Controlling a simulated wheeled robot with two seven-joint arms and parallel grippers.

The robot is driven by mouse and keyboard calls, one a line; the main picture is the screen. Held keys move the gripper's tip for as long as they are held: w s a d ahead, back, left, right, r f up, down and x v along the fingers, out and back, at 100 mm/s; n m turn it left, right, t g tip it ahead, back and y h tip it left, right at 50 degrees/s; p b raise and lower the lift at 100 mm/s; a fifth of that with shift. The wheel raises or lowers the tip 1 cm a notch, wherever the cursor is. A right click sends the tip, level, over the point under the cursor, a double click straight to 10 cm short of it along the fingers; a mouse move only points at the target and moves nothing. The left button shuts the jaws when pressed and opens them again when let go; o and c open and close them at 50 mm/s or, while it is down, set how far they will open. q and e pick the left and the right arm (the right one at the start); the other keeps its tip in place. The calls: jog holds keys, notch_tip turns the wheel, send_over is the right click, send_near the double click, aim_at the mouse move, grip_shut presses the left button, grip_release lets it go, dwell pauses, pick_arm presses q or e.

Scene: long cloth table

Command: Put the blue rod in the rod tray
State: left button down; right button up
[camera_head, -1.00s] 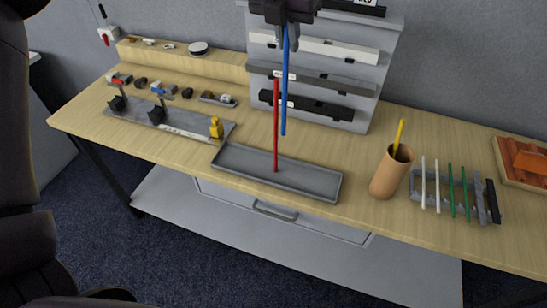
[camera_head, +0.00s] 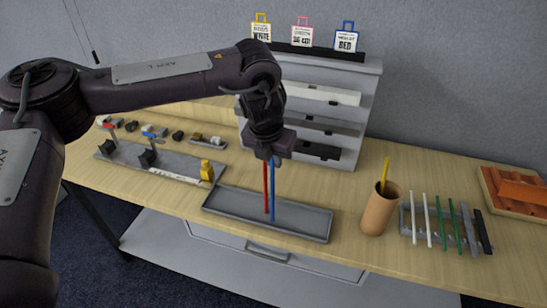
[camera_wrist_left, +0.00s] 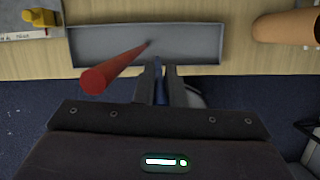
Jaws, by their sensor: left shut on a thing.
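My left gripper (camera_head: 273,158) is shut on the upper part of the blue rod (camera_head: 272,192), which hangs upright. The rod's lower end is over the grey rod tray (camera_head: 303,221); I cannot tell whether it touches the tray floor. A red rod (camera_head: 265,185) stands upright in the tray, close beside the blue one on its left. In the left wrist view the blue rod (camera_wrist_left: 159,67) shows between the fingers, mostly hidden by the gripper. The red rod (camera_wrist_left: 110,70) rises toward the camera there, left of the fingers. My right gripper is not in view.
A tan cup (camera_head: 379,212) with a yellow rod stands right of the tray. Beyond it is a rack (camera_head: 445,232) with white and green rods. A tiered grey stand (camera_head: 345,115) is behind. A strip with a yellow piece (camera_head: 206,171) lies to the left.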

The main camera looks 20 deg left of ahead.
pick_arm(q)
jog(key=shift+f, duration=0.55)
jog(key=shift+f, duration=0.1)
jog(key=c, duration=1.8)
grip_release()
jog(key=b+v, duration=0.2)
jog(key=v, duration=1)
